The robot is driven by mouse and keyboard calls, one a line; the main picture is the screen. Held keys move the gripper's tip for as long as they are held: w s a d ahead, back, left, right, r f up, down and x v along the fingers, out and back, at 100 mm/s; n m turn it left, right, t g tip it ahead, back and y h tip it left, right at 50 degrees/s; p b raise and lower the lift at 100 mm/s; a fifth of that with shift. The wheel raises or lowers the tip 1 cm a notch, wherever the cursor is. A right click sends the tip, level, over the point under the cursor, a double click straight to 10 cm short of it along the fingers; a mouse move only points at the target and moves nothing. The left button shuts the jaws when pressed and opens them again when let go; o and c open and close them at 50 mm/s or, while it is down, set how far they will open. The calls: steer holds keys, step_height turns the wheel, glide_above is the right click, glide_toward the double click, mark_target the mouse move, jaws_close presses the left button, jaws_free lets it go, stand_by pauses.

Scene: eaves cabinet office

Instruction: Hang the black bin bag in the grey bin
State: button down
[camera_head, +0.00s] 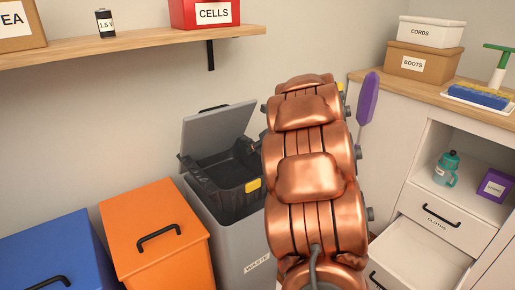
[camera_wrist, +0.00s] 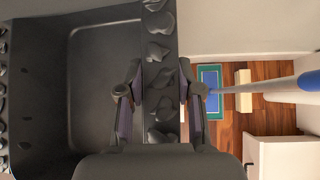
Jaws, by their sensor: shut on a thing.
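The grey bin (camera_head: 232,238), labelled WASTE, stands against the wall with its lid (camera_head: 215,130) raised. The black bin bag (camera_head: 221,178) is spread open at the bin's mouth, its lumpy rim showing above the bin's edge and a yellow tab at its right. I cannot tell how far it sits over the rim. My copper arm hides the right side of the bin and my gripper in the head view. In the wrist view my gripper (camera_wrist: 160,92) is shut on the bag's gathered rim, and the bag's open inside (camera_wrist: 95,75) lies left of the fingers.
An orange bin (camera_head: 155,225) and a blue bin (camera_head: 52,250) stand left of the grey bin. A shelf (camera_head: 130,44) runs above. At right is a white cabinet (camera_head: 400,125) with an open drawer (camera_head: 420,262). A purple paddle-shaped thing (camera_head: 367,98) shows beside my arm.

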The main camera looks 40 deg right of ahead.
steer(key=shift+f+b, duration=3.6)
steer(key=shift+f, duration=1.05)
steer(key=c, duration=0.7)
jaws_free()
steer(key=v, duration=1.1)
steer(key=shift+s+d+r, duration=0.1)
steer(key=shift+s+r, duration=0.15)
steer(key=shift+s, duration=0.15)
